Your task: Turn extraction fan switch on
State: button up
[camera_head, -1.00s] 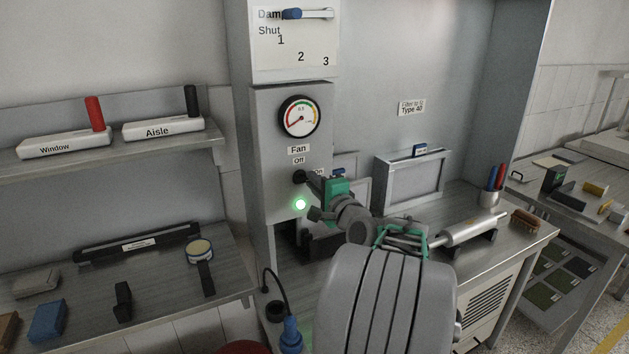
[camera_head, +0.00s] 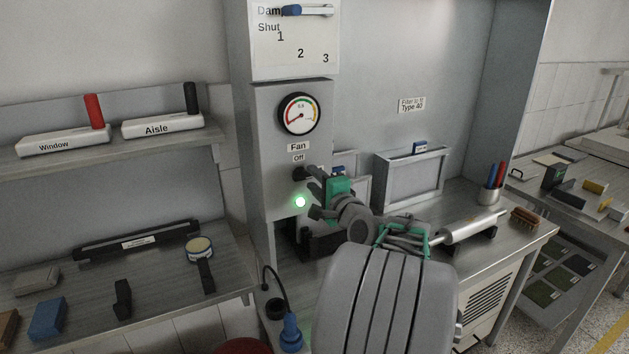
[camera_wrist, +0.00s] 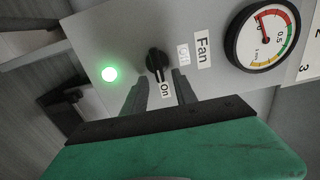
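The fan switch is a black rotary knob (camera_head: 299,174) on the grey panel, below the Fan and Off labels in the head view. In the wrist view the knob (camera_wrist: 157,63) shows with its narrow end toward the On label (camera_wrist: 165,90). The Off label (camera_wrist: 183,54) is beside it. A round green light (camera_head: 300,202) is lit below the knob. My gripper (camera_head: 315,190) is at the panel, just right of the knob. In the wrist view its two fingers (camera_wrist: 159,84) are apart, with the knob's end between and beyond them. Nothing is held. Contact cannot be told.
A pressure gauge (camera_head: 299,114) is above the switch, with a damper plate (camera_head: 292,45) higher up. A filter frame (camera_head: 411,180) and a pen cup (camera_head: 488,197) stand on the bench to the right. A shelf (camera_head: 180,142) is at left.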

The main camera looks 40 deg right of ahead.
jog(key=b+v, duration=0.2)
jog(key=v, duration=0.5)
jog(key=shift+s, duration=0.2)
jog(key=shift+a+r, duration=0.1)
jog(key=w+a+f+n+g+y, duration=0.2)
jog(key=a+f+n, duration=0.2)
jog(key=a, duration=0.4)
jog(key=w+a+f+n+g+y, duration=0.1)
jog(key=a+f+n+g+y, duration=0.15)
jog(key=a+f+n, duration=0.4)
jog(key=w+a+f+n+g+y, duration=0.1)
jog(key=w+a+f+n+g, duration=0.15)
jog(key=a, duration=0.65)
jog(key=s+a+f+n+g, duration=0.3)
jog(key=s+a+n, duration=0.1)
jog(key=s+a, duration=0.2)
jog(key=s+a+f+n+g, duration=0.3)
jog(key=s+a, duration=0.3)
jog(key=s, duration=0.2)
jog(key=shift+s+f+n+g, duration=0.2)
jog(key=shift+f+n+g, duration=0.15)
jog(key=shift+n, duration=0.45)
